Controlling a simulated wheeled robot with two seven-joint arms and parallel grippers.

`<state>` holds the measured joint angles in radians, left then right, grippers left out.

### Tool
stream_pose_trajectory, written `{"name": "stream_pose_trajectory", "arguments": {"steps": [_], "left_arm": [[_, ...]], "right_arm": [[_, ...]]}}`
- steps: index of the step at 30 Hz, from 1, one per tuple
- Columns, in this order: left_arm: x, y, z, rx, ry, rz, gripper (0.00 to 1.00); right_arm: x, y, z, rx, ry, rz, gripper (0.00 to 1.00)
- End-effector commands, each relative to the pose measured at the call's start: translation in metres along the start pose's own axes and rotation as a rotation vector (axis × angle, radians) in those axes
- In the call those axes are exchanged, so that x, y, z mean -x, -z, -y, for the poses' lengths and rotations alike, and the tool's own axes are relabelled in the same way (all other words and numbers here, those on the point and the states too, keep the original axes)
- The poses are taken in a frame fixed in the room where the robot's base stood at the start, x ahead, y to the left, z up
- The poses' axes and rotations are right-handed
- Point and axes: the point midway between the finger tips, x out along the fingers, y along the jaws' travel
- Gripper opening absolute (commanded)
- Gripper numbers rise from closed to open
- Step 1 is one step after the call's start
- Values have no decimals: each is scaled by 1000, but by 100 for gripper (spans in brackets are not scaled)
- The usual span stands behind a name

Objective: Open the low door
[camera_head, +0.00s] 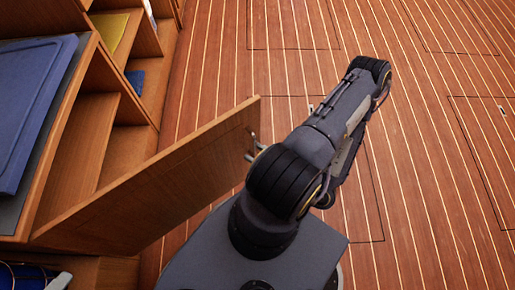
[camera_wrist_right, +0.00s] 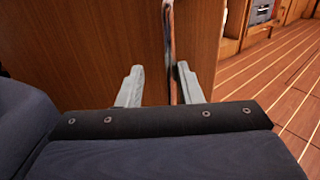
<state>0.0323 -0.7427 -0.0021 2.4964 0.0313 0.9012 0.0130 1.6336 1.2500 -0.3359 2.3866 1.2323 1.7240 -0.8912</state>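The low door (camera_head: 165,185) is a brown wooden panel standing partly open, swung out from the cabinet on the left in the head view. In the right wrist view the door (camera_wrist_right: 80,50) fills the left and middle. A slim metal handle (camera_head: 253,136) is near its free edge; it seems to be the narrow upright strip (camera_wrist_right: 169,45) in the wrist view. My right gripper (camera_head: 252,153) is at the handle, mostly hidden behind its own arm. Its two grey fingers (camera_wrist_right: 160,88) are apart, with the strip between them, closer to the right finger. Contact cannot be told. My left gripper is not in view.
The cabinet (camera_head: 78,150) has open wooden compartments, with a blue panel (camera_head: 32,105) and a yellow item (camera_head: 108,33). Dark blue items (camera_head: 28,277) lie at the bottom left. The striped plank floor (camera_head: 440,170) is clear to the right.

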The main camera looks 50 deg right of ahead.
Motion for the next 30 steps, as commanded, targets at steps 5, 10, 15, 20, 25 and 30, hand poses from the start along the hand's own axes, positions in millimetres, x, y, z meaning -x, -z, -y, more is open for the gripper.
{"name": "stream_pose_trajectory", "arguments": {"steps": [5,10,15,20,25,30], "left_arm": [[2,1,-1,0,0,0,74],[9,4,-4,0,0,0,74],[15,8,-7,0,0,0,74],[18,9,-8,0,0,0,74],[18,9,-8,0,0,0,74],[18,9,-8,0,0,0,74]], "right_arm": [[4,-1,1,2,3,-1,33],[27,-2,1,1,5,-3,33],[57,-2,0,2,3,-3,33],[74,-1,0,0,1,0,33],[78,0,0,0,0,0,33],[78,0,0,0,0,0,30]]}}
